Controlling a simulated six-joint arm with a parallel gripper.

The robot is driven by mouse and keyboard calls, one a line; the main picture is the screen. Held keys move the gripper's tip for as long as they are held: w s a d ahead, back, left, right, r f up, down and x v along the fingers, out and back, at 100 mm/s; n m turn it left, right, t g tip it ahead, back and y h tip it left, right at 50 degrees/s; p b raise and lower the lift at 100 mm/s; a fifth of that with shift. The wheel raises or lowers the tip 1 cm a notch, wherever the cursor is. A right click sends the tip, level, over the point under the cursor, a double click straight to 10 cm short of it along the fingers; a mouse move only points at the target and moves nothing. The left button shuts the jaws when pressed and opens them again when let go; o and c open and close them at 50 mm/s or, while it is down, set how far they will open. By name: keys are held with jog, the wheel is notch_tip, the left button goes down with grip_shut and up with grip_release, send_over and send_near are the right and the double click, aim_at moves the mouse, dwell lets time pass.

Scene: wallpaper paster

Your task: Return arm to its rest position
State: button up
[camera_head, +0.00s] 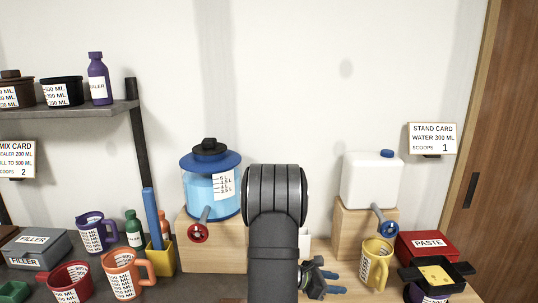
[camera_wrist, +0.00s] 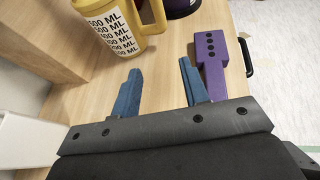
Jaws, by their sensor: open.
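My gripper (camera_head: 337,282) is at the lower middle right in the head view, above the wooden bench and left of the yellow mug. In the wrist view my gripper's two blue fingers (camera_wrist: 160,72) stand apart with only bare bench between their tips. The dark arm (camera_head: 275,230) is mine and hides part of the bench middle. The yellow mug (camera_wrist: 118,25) lies beyond the fingertips in the wrist view and also shows in the head view (camera_head: 374,265). A purple handle with black holes (camera_wrist: 211,65) is right beside the right finger; I cannot tell if they touch.
A blue-lidded water dispenser (camera_head: 211,185) stands left of my arm. A white canister (camera_head: 372,180) stands right of it on a wooden block. A red PASTE box (camera_head: 428,245) and a black tray (camera_head: 443,285) are at right. Several mugs, including an orange one (camera_head: 124,275), are at left.

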jog(key=s+d+r+m+g, duration=0.1)
jog(key=s+d+r+g, duration=0.1)
jog(key=s+d+r, duration=0.4)
jog(key=s+d+r+m+g, duration=0.2)
jog(key=s+d+r, duration=0.4)
jog(key=s+d, duration=1)
jog(key=d, duration=0.3)
jog(key=shift+s+d+r, duration=0.35)
jog(key=shift+o, duration=0.5)
